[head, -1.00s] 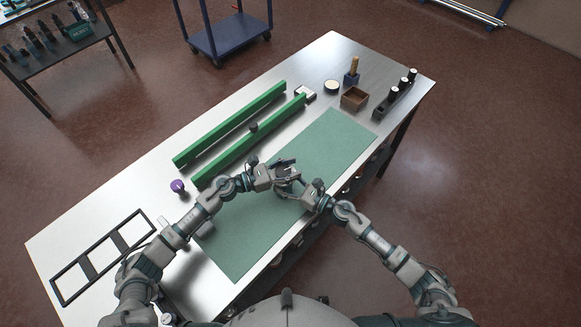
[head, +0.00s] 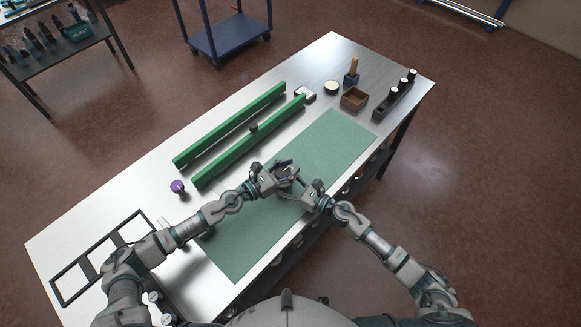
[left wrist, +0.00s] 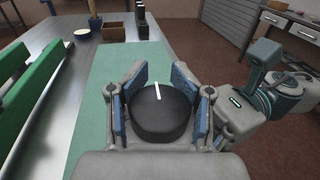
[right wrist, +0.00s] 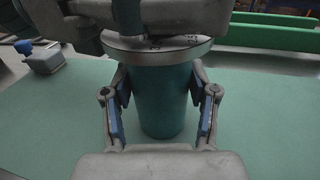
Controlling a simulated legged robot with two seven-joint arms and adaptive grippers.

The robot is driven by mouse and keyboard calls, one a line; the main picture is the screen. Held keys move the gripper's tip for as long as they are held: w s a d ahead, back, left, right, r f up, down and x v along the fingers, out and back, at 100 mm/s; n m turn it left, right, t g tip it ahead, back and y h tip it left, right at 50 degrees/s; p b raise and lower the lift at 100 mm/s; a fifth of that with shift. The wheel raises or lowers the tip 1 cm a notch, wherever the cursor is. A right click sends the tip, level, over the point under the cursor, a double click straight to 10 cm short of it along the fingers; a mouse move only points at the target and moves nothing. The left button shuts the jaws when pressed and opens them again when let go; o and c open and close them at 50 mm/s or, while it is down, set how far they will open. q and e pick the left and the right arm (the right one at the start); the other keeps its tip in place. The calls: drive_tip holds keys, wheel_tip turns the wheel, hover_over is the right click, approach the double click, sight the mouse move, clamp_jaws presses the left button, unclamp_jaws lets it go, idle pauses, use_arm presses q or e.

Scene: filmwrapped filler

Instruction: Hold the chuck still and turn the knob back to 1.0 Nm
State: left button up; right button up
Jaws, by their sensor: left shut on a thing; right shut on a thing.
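A round black knob (left wrist: 163,115) with a white line on its top sits between the fingers of my left gripper (left wrist: 159,76), which is shut on it. Beneath, in the right wrist view, a pale grey scale ring (right wrist: 158,46) with dark markings sits on top of a teal cylindrical chuck body (right wrist: 160,100). My right gripper (right wrist: 163,88) is shut around this body. Part of the ring is hidden by my left gripper, and I cannot read the setting. In the head view my left gripper (head: 286,172) meets my right one over the green mat.
The green mat (head: 240,245) lies on a steel table. Two green rails (head: 230,125), a purple-topped item (head: 177,187) and a black frame (head: 85,268) lie to the left. A wooden box (head: 354,98) and black holder (head: 394,97) stand at the far end.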

use_arm(q)
drive_tip(key=shift+w+a+r+n+t+y, duration=0.15)
drive_tip(key=shift+r+n+t+y, duration=0.15)
drive_tip(key=shift+n+t, duration=0.15)
drive_tip(key=n+t+y, duration=0.2)
drive_tip(key=t, duration=0.1)
drive_tip(key=shift+w+a+f+n+y, duration=0.2)
drive_tip(key=shift+f+n+y, duration=0.1)
drive_tip(key=shift+y, duration=0.1)
drive_tip(key=shift+w+a+n+t+y, duration=0.1)
drive_tip(key=shift+a+n+t+y, duration=0.1)
drive_tip(key=shift+n+t+y, duration=1)
drive_tip(key=shift+w+a+n+t+y, duration=0.15)
drive_tip(key=shift+n+t+y, duration=0.5)
drive_tip(key=shift+y, duration=1.05)
drive_tip(key=shift+s+a+n, duration=0.1)
drive_tip(key=shift+n, duration=0.2)
drive_tip(key=o, duration=1)
